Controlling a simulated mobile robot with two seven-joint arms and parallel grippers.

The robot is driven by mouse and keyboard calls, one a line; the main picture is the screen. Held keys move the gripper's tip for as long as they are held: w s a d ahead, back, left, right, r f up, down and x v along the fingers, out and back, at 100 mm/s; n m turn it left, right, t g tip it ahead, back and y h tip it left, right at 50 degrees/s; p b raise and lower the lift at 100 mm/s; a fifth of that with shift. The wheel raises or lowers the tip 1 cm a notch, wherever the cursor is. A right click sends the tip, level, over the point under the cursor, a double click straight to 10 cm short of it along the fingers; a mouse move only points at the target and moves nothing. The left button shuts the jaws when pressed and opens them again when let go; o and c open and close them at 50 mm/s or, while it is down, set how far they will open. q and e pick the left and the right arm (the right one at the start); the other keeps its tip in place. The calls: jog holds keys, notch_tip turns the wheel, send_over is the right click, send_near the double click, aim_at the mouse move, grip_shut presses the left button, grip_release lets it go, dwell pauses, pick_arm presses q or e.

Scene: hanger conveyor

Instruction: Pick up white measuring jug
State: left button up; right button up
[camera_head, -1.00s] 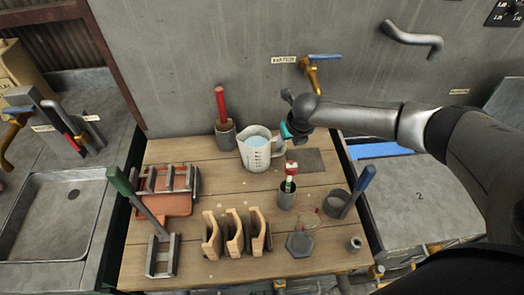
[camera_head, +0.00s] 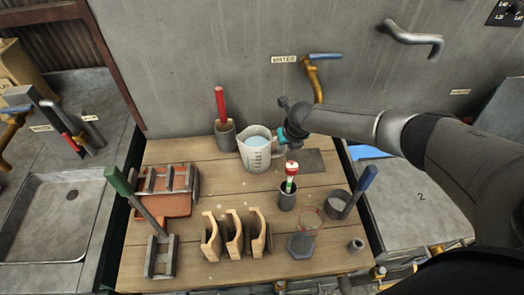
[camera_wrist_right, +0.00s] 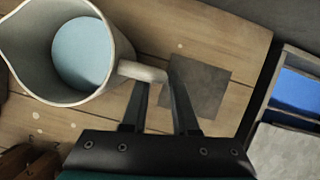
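The white measuring jug (camera_head: 257,152) with pale blue liquid stands upright on the wooden table, its handle towards the right. In the right wrist view the jug (camera_wrist_right: 105,48) fills the upper left, with its handle (camera_wrist_right: 143,72) pointing at my gripper. My right gripper (camera_head: 287,133) is at the handle side of the jug. In the right wrist view the two fingers of my gripper (camera_wrist_right: 162,88) are apart, one on each side of the handle's outer end. Whether either finger touches the handle is unclear. My left gripper is not in view.
A grey pot with a red-handled tool (camera_head: 224,133) stands just left of the jug. A dark cup with a red-and-white-topped item (camera_head: 287,196) stands in front. A dark flat square (camera_head: 308,161) lies to the right. A wall tap (camera_head: 314,75) is behind.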

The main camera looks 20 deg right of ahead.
grip_shut()
dwell(0.9)
jog(key=shift+w+r, duration=0.15)
